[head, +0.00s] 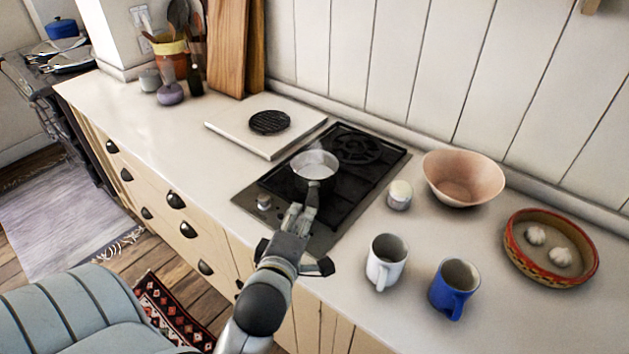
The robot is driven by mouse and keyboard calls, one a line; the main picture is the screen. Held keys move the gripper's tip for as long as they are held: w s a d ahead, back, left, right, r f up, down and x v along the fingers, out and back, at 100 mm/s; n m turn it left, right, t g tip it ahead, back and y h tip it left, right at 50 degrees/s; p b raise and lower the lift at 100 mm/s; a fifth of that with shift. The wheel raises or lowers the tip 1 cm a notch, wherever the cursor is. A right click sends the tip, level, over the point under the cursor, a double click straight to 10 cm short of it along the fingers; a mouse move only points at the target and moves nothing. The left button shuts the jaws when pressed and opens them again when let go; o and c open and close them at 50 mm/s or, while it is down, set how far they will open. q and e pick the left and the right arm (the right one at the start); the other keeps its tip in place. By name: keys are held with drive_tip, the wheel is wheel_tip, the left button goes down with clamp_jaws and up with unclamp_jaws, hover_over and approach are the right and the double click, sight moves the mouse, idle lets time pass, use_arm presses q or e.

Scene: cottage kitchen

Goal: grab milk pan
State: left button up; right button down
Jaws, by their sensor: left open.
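The milk pan (315,165) is a small light metal pan on the black gas hob (333,205), over the front burner. Its dark handle (313,192) points toward me. My left gripper (305,213) reaches in from below, its fingers beside the handle. The gripper is open. The fingers partly hide the handle, and I cannot tell whether they touch it. My right gripper is not in view.
A white board with a black round grate (270,122) lies left of the hob. Right of the hob are a small white jar (399,195), a pink bowl (464,178), a white mug (386,262), a blue mug (454,288) and a red-rimmed dish with garlic (522,260).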

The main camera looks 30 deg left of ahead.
sight(312, 198)
use_arm(q)
drive_tip(key=shift+n, duration=0.3)
drive_tip(key=x, duration=0.2)
drive_tip(key=p+x, duration=0.1)
drive_tip(key=x, duration=0.3)
drive_tip(key=shift+r, duration=0.3)
drive_tip(key=x, duration=0.1)
drive_tip(key=p+x, duration=0.1)
drive_tip(key=x, duration=0.1)
drive_tip(key=p+x, duration=0.1)
drive_tip(key=shift+w+d, duration=0.3)
drive_tip(key=shift+w+a+f+p, duration=0.15)
drive_tip(key=shift+w+f+p, duration=0.1)
drive_tip(key=shift+w+p, duration=0.1)
clamp_jaws()
